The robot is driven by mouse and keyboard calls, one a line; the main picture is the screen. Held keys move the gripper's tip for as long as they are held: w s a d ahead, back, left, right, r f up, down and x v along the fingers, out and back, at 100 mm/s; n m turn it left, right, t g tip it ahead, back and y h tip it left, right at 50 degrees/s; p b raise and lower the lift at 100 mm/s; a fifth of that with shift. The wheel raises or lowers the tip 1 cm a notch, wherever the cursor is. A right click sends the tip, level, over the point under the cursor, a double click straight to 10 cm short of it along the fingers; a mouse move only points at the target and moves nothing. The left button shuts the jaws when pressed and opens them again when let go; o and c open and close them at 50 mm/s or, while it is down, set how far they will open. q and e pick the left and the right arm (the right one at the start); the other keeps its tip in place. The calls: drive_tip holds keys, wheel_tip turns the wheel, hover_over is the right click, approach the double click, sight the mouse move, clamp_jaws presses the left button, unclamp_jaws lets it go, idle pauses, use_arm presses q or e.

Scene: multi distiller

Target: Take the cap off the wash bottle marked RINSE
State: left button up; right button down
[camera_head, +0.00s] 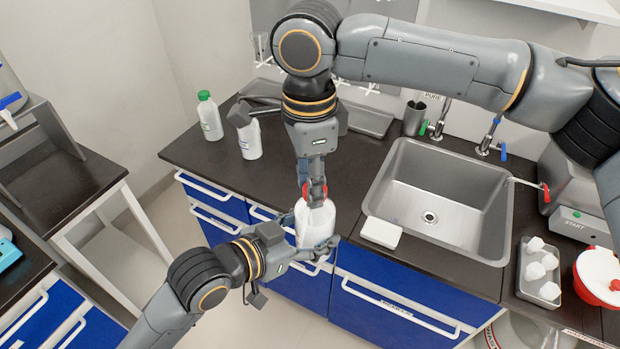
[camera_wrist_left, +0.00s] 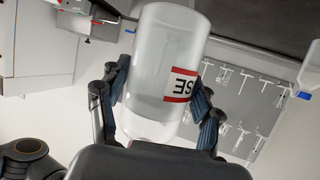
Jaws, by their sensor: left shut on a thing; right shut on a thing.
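The wash bottle marked RINSE (camera_head: 315,226) is a translucent white bottle at the counter's front edge. In the left wrist view the bottle (camera_wrist_left: 168,65) shows part of a red-framed label with the letters SE, upside down. My left gripper (camera_head: 316,246) is shut around the bottle body from the front left, with a finger on each side. The red cap (camera_head: 307,190) is at the bottle's top. My right gripper (camera_head: 315,198) points down and is shut on the cap, partly hiding it. I cannot tell whether cap and bottle are apart.
A green-capped bottle (camera_head: 209,117) and another white bottle (camera_head: 249,142) stand at the back left. A sink (camera_head: 437,246) lies to the right, with a white block (camera_head: 381,232) at its near-left corner. A tray (camera_head: 528,285) with white pieces and a red-white container (camera_head: 598,277) are farther right.

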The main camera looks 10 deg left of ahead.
drive_tip(key=n, duration=0.3)
drive_tip(key=shift+n, duration=0.3)
drive_tip(key=n, duration=0.4)
drive_tip(key=shift+d, duration=0.1)
drive_tip(key=n, duration=0.6)
drive_tip(key=shift+s+d, duration=0.1)
drive_tip(key=shift+d, duration=0.1)
drive_tip(key=n, duration=0.6)
drive_tip(key=shift+d+r, duration=0.1)
drive_tip(key=shift+d, duration=0.1)
drive_tip(key=n, duration=0.4)
drive_tip(key=shift+d+n, duration=0.1)
drive_tip(key=shift+n, duration=0.2)
drive_tip(key=n, duration=0.4)
drive_tip(key=shift+w+g, duration=0.25)
drive_tip(key=shift+g, duration=0.05)
drive_tip(key=n, duration=0.6)
drive_tip(key=shift+w, duration=0.2)
drive_tip(key=n, duration=0.6)
drive_tip(key=shift+w, duration=0.2)
drive_tip(key=n, duration=0.6)
drive_tip(key=shift+w+a, duration=0.1)
drive_tip(key=shift+a, duration=0.1)
drive_tip(key=n, duration=0.4)
drive_tip(key=shift+a+h, duration=0.1)
drive_tip(key=shift+h, duration=0.2)
drive_tip(key=n, duration=0.4)
drive_tip(key=shift+a+r, duration=0.1)
